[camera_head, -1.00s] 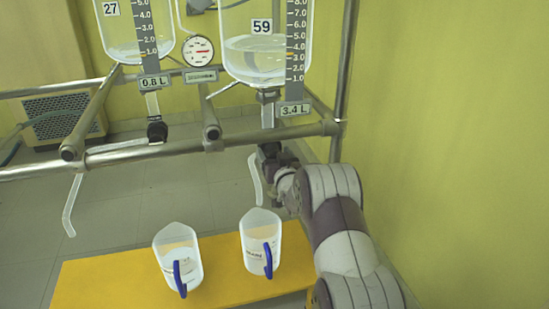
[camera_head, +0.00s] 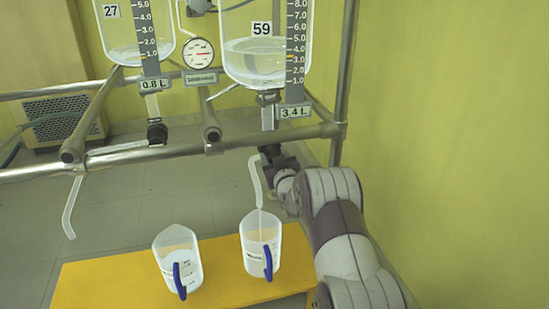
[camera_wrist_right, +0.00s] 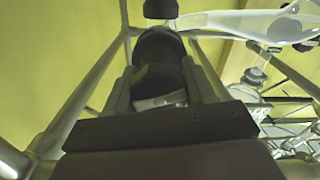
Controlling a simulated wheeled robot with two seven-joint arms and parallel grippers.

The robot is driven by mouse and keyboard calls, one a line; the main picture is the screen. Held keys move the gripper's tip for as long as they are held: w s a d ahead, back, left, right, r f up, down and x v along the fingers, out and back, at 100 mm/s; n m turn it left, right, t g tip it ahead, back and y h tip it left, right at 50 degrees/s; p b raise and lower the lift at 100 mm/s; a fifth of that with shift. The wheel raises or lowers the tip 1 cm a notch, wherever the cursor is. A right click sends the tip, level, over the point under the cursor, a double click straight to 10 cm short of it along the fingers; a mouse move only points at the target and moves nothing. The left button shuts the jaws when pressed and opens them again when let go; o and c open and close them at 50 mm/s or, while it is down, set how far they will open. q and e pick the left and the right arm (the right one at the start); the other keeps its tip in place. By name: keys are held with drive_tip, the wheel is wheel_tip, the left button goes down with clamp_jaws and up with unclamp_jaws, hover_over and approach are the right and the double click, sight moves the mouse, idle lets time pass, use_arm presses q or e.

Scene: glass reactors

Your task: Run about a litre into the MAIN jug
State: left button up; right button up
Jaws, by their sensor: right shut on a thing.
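Two clear jugs with blue handles stand side by side: the left jug (camera_head: 179,256) and the right jug (camera_head: 258,240). Their labels are too small to read surely. Reactor 59 (camera_head: 262,62) holds clear liquid above a plate reading 3.4 L. Its outlet tube (camera_head: 255,180) hangs over the right jug, and a thin stream runs from it into that jug. My right gripper (camera_head: 275,157) is at the valve under this reactor, shut on the dark valve handle (camera_wrist_right: 158,72), which fills the jaws in the right wrist view. My left gripper is out of view.
Reactor 27 (camera_head: 137,35), marked 0.8 L, hangs at left with its own tube (camera_head: 72,208). A gauge (camera_head: 198,53) sits between the reactors. Metal rails (camera_head: 180,148) cross in front. The jugs stand on a yellow platform (camera_head: 110,283).

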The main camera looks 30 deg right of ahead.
drive_tip(key=shift+a+f+n+b, duration=0.15)
drive_tip(key=shift+n+b, duration=0.85)
drive_tip(key=shift+n, duration=3.55)
drive_tip(key=shift+d+f+n+b, duration=0.1)
drive_tip(key=shift+n+b, duration=0.85)
drive_tip(key=shift+n, duration=3.6)
drive_tip(key=shift+a, duration=0.1)
drive_tip(key=o, duration=1)
drive_tip(key=shift+s+r, duration=0.1)
